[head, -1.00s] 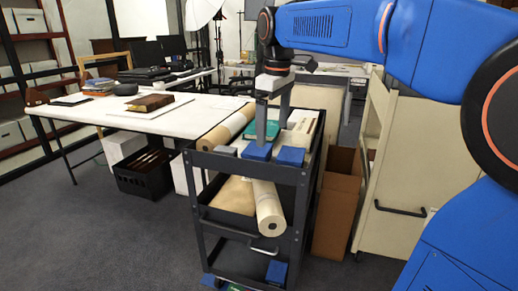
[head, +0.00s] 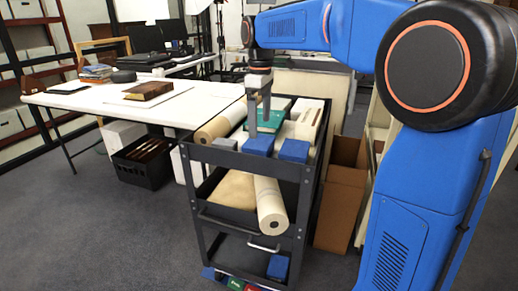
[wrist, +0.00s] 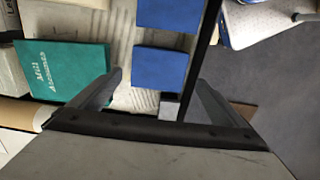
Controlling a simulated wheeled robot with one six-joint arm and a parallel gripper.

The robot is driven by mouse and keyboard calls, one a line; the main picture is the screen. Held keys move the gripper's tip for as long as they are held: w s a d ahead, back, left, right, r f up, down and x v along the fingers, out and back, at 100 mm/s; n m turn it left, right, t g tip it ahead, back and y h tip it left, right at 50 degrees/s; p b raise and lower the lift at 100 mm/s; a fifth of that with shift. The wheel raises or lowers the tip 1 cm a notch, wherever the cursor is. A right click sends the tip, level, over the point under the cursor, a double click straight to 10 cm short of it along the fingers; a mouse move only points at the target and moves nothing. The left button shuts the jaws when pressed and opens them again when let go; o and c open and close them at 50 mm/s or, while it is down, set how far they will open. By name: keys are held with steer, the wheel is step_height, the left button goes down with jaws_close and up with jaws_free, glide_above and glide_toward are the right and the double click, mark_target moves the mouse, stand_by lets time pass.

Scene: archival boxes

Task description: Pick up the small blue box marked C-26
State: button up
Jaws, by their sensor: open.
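Two small blue boxes stand on the black cart's top shelf near its front edge. The middle blue box (head: 259,145) also shows in the wrist view (wrist: 161,67); the right blue box (head: 294,151) shows there too (wrist: 168,14). A third blue box (head: 278,267) lies on the bottom shelf. I cannot read a C-26 mark on any of them. My gripper (head: 259,126) is open and empty, pointing down just behind and above the middle blue box. In the wrist view, that box lies just beyond and between the fingers (wrist: 158,80).
A small grey box (head: 225,144) sits left of the middle blue box. A teal book (head: 270,122) lies behind the boxes. The cart's raised rim (head: 250,163) runs along their front. A paper roll (head: 217,125) lies at left; a tall cardboard box (head: 340,200) stands right.

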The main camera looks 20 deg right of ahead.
mark_target(259, 141)
steer(key=shift+w+a+f, duration=0.1)
steer(key=shift+f, duration=2.2)
steer(key=shift+w+f, duration=0.1)
steer(key=shift+f, duration=2.2)
steer(key=c, duration=1)
steer(key=shift+o, duration=0.2)
